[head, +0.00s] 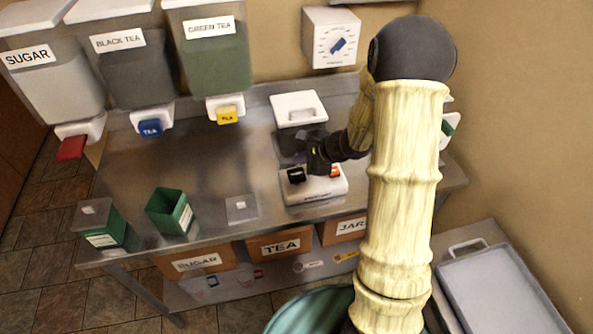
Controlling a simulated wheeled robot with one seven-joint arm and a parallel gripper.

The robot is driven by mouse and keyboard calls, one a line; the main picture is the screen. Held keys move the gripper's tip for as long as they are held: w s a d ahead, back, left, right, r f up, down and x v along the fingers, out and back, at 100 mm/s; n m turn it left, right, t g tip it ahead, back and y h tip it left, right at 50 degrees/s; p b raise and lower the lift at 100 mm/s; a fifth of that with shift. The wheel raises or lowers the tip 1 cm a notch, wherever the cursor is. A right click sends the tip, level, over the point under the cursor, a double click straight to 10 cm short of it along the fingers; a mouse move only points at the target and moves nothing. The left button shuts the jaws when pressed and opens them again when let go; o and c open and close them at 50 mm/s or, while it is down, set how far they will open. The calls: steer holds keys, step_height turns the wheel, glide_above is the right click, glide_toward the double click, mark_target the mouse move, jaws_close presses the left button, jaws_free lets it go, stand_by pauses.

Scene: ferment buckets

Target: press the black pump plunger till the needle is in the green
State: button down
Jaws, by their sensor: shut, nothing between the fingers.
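A white device (318,192) lies on the steel table. A small black part (296,175) stands at its left end and a small orange-red patch shows at its right. I cannot tell whether the black part is the pump plunger, and no gauge needle or green zone can be made out. My dark gripper (314,168) is over the device, just behind and right of the black part. It is shut with nothing visible in it; whether it touches the device is not clear.
A white-lidded container (298,108) stands behind the device. Green tins (170,212) and a small square lid (241,208) stand to the left. Dispensers (215,60) hang above the table's back left. A dial box (332,38) is on the wall. My arm hides the table's right part.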

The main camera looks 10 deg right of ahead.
steer(key=shift+r+p, duration=0.55)
steer(key=shift+r, duration=0.65)
steer(key=shift+a, duration=0.1)
stand_by(1.8)
steer(key=shift+s+a+r+n, duration=0.1)
steer(key=shift+s+a+n, duration=0.1)
steer(key=shift+s+n, duration=0.15)
steer(key=s+r+n+g+h, duration=0.2)
steer(key=s+n+h, duration=0.1)
steer(key=s+n, duration=0.6)
steer(key=s+r+n+g+h, duration=0.2)
steer(key=s+r+n+h, duration=0.1)
steer(key=s+n, duration=0.6)
steer(key=shift+s+a+r, duration=0.15)
steer(key=shift+s, duration=0.55)
